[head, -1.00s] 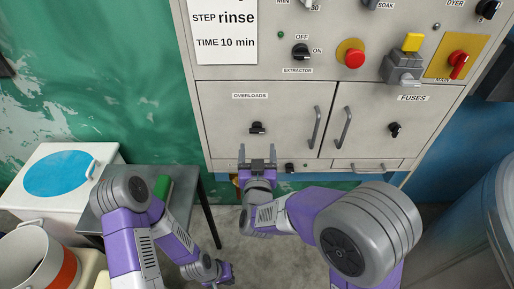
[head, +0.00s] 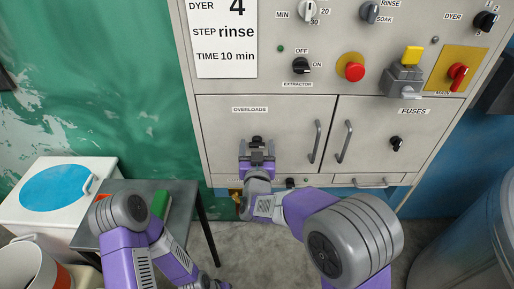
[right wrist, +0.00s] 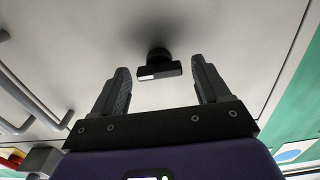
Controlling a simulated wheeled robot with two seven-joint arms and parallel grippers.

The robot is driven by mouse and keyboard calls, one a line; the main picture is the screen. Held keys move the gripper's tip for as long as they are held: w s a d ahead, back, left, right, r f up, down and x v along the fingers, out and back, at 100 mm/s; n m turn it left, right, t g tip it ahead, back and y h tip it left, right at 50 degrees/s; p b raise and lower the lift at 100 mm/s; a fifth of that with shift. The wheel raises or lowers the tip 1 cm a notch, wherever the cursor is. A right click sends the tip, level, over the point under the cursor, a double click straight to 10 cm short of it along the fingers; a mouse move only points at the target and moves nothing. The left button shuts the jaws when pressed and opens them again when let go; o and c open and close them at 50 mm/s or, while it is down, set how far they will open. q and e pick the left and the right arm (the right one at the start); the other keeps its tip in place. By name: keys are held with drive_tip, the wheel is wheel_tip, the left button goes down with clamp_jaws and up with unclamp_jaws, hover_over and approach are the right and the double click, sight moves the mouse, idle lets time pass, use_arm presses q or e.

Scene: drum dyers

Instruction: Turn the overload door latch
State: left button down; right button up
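The overloads door (head: 275,120) is a closed grey panel labelled OVERLOADS. Its black latch (head: 257,140) sits low on the left half of the panel, and its handle lies about level. My right gripper (head: 257,148) is just below the latch, fingers pointing up at it. In the right wrist view the latch (right wrist: 159,69) is between and slightly beyond the open fingertips (right wrist: 161,75), with space on both sides. My left arm is at the lower left of the head view, and its gripper is mostly cut off by the bottom edge.
The fuses door (head: 375,140) with its own black latch (head: 396,143) is to the right. Vertical handles flank the gap between doors. Above are the extractor switch (head: 303,66) and red button (head: 354,71). A metal table (head: 185,210) stands at left.

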drive_tip(key=c, duration=1)
drive_tip(key=shift+o, duration=0.2)
drive_tip(key=n+p, duration=0.3)
drive_tip(key=n, duration=0.1)
drive_tip(key=shift+a+r+p, duration=0.1)
drive_tip(key=shift+a+p, duration=0.05)
drive_tip(key=shift+p, duration=0.15)
drive_tip(key=n+p, duration=0.3)
drive_tip(key=n, duration=0.1)
drive_tip(key=shift+n, duration=0.4)
drive_tip(key=n+p, duration=0.3)
drive_tip(key=n, duration=0.2)
drive_tip(key=shift+a, duration=0.15)
drive_tip(key=shift+f+n+p, duration=0.15)
drive_tip(key=shift+n+p, duration=0.45)
drive_tip(key=shift+n, duration=0.4)
drive_tip(key=shift+f+n+p, duration=0.15)
drive_tip(key=shift+n+p, duration=0.4)
drive_tip(key=shift+n, duration=0.45)
